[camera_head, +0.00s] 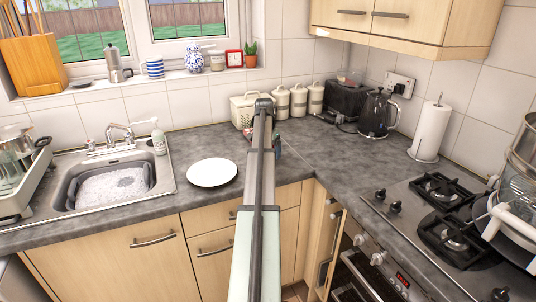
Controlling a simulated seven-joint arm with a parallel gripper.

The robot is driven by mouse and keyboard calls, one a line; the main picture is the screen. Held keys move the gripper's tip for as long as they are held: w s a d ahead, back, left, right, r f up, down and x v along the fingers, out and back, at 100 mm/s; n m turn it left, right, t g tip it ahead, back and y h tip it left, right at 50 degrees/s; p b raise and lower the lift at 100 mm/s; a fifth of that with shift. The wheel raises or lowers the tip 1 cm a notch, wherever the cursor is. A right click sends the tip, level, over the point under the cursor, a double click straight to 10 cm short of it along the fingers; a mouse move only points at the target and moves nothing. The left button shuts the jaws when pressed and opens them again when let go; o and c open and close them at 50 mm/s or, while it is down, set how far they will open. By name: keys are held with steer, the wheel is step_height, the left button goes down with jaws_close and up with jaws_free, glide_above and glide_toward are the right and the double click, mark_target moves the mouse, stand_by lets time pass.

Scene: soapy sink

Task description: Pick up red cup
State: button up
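No whole red cup shows clearly in the head view. A small reddish patch (247,133) shows on the counter just left of my arm, in front of the cream bread bin. It may be part of the cup, but most of it is hidden. My arm reaches up the middle of the picture to a dark end near the back wall. A small teal and reddish shape (277,145) shows just right of the arm, too small to identify. My gripper is hidden or nearly hidden behind the arm, so its fingers cannot be made out.
A white plate (212,172) lies on the grey counter left of my arm. The soapy sink (107,186) and a dish rack (24,185) are further left. Cream canisters (298,100), a kettle (378,113), a paper towel roll (430,130) and the hob (440,215) are right.

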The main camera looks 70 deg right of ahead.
steer(key=c, duration=0.6)
steer(key=shift+c, duration=0.2)
